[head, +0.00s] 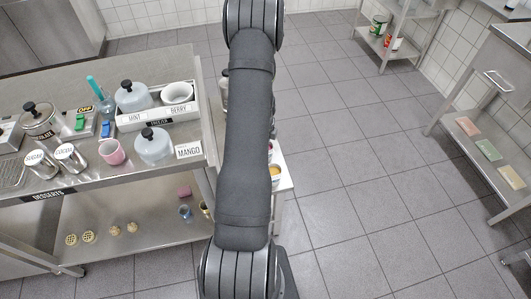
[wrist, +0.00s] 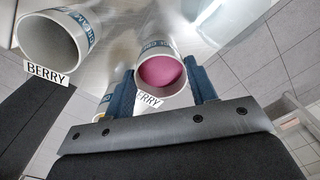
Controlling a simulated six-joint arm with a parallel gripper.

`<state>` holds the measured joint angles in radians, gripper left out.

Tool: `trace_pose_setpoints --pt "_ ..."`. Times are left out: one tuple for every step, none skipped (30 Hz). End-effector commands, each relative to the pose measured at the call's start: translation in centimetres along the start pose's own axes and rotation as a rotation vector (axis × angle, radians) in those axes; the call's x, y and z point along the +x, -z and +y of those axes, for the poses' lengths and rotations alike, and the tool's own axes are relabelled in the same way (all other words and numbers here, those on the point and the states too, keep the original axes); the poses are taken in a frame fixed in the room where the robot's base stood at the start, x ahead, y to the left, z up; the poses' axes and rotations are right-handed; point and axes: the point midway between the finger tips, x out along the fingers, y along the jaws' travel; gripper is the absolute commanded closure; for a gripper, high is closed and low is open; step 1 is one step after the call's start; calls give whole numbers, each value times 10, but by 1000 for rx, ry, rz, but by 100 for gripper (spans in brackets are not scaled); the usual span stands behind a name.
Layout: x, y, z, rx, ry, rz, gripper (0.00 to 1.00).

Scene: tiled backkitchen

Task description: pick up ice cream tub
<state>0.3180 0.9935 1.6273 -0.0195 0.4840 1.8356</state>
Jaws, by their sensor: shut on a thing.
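In the wrist view, a white tub (wrist: 158,51) with blue lettering and pink ice cream (wrist: 160,72) sits between the two blue fingers of my gripper (wrist: 161,82). The gripper is shut on this tub, one finger on each side. Its open top faces the camera. In the head view, my arm hides the gripper and the held tub.
A white tub (wrist: 52,47), seemingly empty, stands left in the wrist view above a BERRY card (wrist: 48,73). In the head view, a steel dessert trolley (head: 110,185) with jars and cups is left. A shelf (head: 385,45) stands far right. The tiled floor (head: 350,150) is clear.

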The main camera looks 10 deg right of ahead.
Motion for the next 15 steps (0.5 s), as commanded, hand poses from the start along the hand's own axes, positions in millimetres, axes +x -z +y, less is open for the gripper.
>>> trace_pose_setpoints --pt "0 0 0 0 1 0 88" --pt "0 0 0 0 1 0 88" --pt "0 0 0 0 1 0 88" --pt "0 0 0 0 1 0 88" --pt "0 0 0 0 1 0 88" --pt "0 0 0 0 1 0 88" --pt "0 0 0 0 1 0 88" --pt "-1 0 0 0 1 0 88" --pt "-2 0 0 0 1 0 88" --pt "-3 0 -1 0 1 0 88" --pt "-4 0 -1 0 2 0 88" --pt "-7 0 -1 0 2 -1 88" --pt "-9 0 -1 0 3 -1 88" --pt "-11 0 -1 0 3 -1 88" --pt "-16 0 -2 0 3 -1 88"
